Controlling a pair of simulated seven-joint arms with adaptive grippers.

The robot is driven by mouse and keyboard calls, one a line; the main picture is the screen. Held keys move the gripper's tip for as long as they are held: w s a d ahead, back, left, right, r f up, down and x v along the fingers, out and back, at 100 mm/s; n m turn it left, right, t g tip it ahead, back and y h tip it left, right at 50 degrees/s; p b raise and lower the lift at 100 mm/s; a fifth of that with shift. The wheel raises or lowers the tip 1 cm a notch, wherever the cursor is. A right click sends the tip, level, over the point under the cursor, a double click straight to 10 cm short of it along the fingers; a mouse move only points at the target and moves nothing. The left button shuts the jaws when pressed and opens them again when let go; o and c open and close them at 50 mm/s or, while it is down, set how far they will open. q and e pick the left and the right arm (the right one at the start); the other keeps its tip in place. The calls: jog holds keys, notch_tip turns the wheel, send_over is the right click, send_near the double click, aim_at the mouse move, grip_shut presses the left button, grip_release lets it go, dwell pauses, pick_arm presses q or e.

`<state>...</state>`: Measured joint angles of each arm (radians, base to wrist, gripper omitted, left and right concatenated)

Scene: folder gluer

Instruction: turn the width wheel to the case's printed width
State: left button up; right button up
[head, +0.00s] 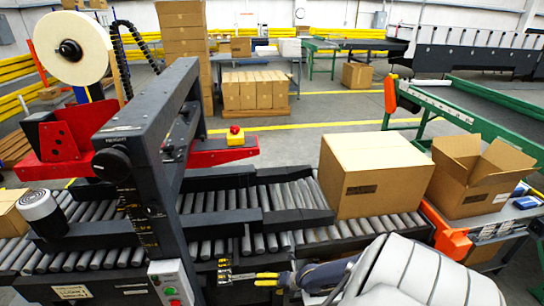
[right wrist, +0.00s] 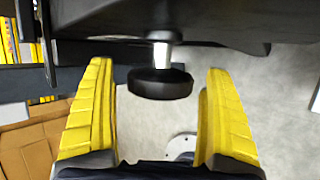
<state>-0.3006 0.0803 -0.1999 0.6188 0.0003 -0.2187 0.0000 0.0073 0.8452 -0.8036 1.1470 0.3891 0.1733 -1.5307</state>
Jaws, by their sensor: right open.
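A closed cardboard case (head: 375,178) stands on the rollers right of the mast; the dark print on its front is too small to read. In the right wrist view a black round wheel (right wrist: 160,83) on a short metal shaft hangs under a dark frame; it looks like the width wheel. My right gripper (right wrist: 158,112) is open, with its yellow fingers on either side of the wheel and gaps visible on both sides. In the head view the gripper (head: 258,279) is at the machine's front edge, where the wheel is hidden. My left gripper is not in view.
A black knob (head: 112,165) sits on the mast (head: 150,190), by lettering that seems to read height. A yellow-marked scale (head: 224,270) is left of my right gripper. An open carton (head: 477,178) stands at right. A red button (head: 235,130) and a control box (head: 170,284) are nearby.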

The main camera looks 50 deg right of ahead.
jog(key=v, duration=1.2)
dwell(0.6)
